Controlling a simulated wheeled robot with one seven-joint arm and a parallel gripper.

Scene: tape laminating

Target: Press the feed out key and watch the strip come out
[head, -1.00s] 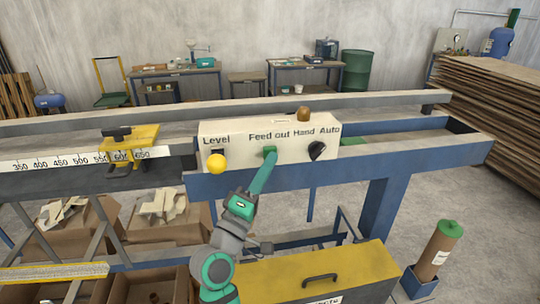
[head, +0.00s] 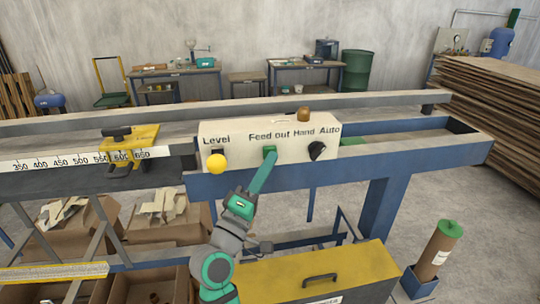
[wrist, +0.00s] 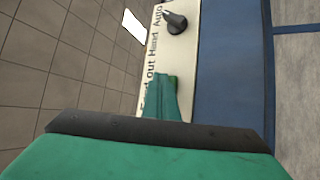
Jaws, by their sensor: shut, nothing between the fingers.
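The feed out key (head: 269,150) is a small green key on the cream control panel (head: 232,132), under the words "Feed out". My gripper (head: 272,156) is shut and empty, its narrow green tip just in front of the key. I cannot tell whether they touch. The wrist view shows my gripper (wrist: 165,92) against the panel (wrist: 184,62), with a bit of the green key (wrist: 174,82) beside it. A short green strip (head: 352,141) lies in the channel just right of the panel.
The panel also bears a yellow Level knob (head: 216,164) and a black Hand/Auto switch (head: 317,150). A yellow clamp (head: 143,146) sits on the scale rail to the left. A blue beam (head: 420,162) runs below the panel.

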